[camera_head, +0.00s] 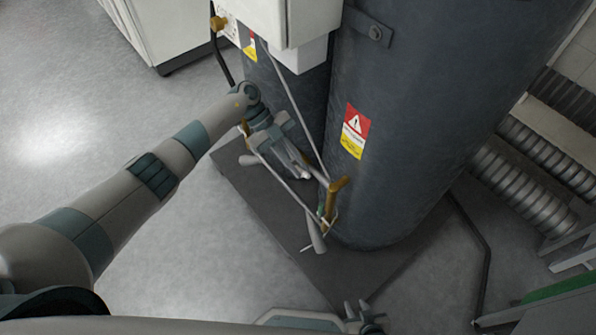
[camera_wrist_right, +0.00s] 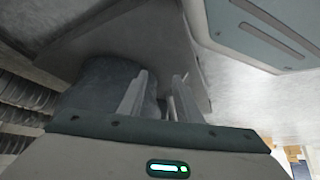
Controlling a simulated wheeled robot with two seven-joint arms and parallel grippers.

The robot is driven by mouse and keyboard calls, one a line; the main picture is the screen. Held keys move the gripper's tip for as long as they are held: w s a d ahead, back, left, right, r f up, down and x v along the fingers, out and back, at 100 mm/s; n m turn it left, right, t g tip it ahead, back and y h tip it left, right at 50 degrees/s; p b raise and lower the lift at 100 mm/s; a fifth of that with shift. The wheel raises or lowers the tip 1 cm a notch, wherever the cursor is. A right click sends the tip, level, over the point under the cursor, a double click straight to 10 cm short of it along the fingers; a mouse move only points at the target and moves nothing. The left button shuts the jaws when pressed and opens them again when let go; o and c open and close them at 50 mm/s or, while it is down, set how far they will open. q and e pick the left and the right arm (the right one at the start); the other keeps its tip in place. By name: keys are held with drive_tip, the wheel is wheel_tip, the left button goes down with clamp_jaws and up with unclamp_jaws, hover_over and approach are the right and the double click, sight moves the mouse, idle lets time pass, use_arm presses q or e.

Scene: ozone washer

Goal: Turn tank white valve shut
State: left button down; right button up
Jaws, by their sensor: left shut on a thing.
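The dark grey tank (camera_head: 420,120) stands upright at the centre right in the head view, with a red, white and yellow warning label. Brass fittings (camera_head: 335,187) and thin pale pipes are at its lower left side. A pale handle (camera_head: 316,236) hangs below the fittings. My left gripper (camera_head: 303,174) is low beside the tank, among the pipes. It is shut on a white valve part, mostly hidden by the fingers. My right gripper (camera_head: 362,314) is at the bottom of the head view, away from the valve. In the right wrist view its fingers (camera_wrist_right: 160,95) are apart and empty.
The tank stands on a dark base plate (camera_head: 255,195). A white box (camera_head: 295,20) is above the pipes. A white cabinet (camera_head: 165,25) is at the upper left. Ribbed ducts (camera_head: 535,170) and a black pipe are at right. The floor at left is clear.

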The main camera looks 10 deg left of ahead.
drive_tip(key=shift+s+d+f+g+h+b, duration=0.15)
drive_tip(key=shift+d+f+g+h+b, duration=0.15)
drive_tip(key=shift+d+f+g+b, duration=0.35)
clamp_jaws()
drive_tip(key=w+a+r+m+t+y, duration=0.1)
drive_tip(key=w+a+r+m+y, duration=0.2)
drive_tip(key=w+r+m, duration=0.3)
drive_tip(key=w+a+r+m+t+y, duration=0.2)
drive_tip(key=w+a+r+m, duration=0.3)
drive_tip(key=r+m, duration=1)
drive_tip(key=w+a+r+m+t+y, duration=0.2)
drive_tip(key=w+a+r+m, duration=0.3)
drive_tip(key=r+m, duration=0.6)
drive_tip(key=shift+w+r+y, duration=0.3)
drive_tip(key=shift+w+y, duration=0.5)
drive_tip(key=shift+w, duration=0.15)
